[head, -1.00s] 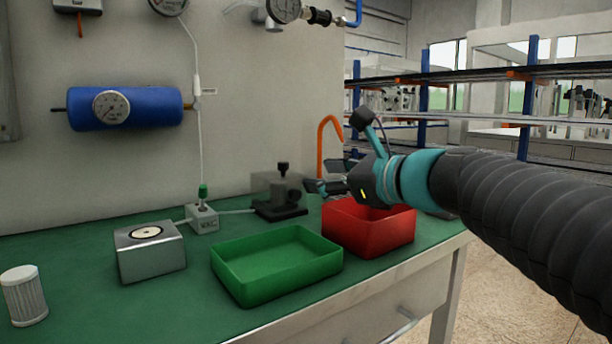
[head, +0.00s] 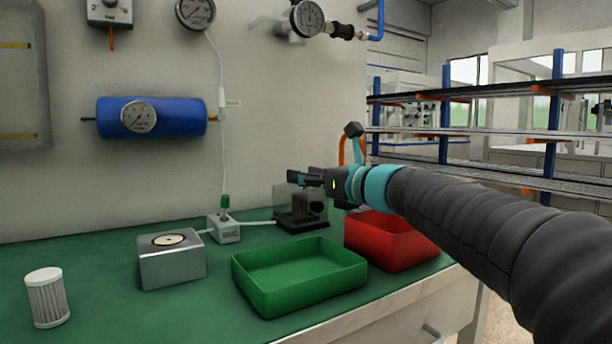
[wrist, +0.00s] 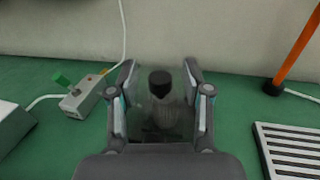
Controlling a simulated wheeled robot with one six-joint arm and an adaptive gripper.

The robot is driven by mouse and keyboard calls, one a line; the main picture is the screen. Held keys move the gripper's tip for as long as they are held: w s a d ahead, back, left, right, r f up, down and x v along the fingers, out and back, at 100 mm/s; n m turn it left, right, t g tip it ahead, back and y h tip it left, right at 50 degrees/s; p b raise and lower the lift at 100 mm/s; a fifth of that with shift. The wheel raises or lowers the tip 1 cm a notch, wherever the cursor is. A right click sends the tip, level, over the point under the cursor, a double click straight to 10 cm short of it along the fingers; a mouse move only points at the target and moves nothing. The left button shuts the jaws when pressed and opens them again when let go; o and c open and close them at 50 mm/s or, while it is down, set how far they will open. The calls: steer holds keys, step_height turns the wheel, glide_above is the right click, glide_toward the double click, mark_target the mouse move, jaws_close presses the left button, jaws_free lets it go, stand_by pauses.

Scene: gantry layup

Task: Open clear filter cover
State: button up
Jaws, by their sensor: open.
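The clear filter cover (head: 284,198) is a see-through box on a black base at the back of the green bench. Inside it a dark-capped part (wrist: 160,112) shows in the wrist view. My gripper (head: 300,178) is beside and in front of the cover's upper part in the head view, and hides some of it. In the wrist view my gripper (wrist: 160,70) is open, with one finger on each side of the dark-capped part. I cannot tell whether the fingers touch the cover.
A green tray (head: 250,290) and a red bin (head: 400,258) stand in front. A small white valve block (head: 223,230) with a green knob, a metal block (head: 175,270) and a white filter cartridge (head: 47,305) are to the left. A slatted grille (wrist: 290,150) lies at right.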

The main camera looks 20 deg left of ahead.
steer(key=shift+w+a, duration=0.1)
steer(key=shift+a, duration=0.1)
jaws_close()
steer(key=shift+r+p, duration=0.15)
steer(key=shift+p, duration=0.15)
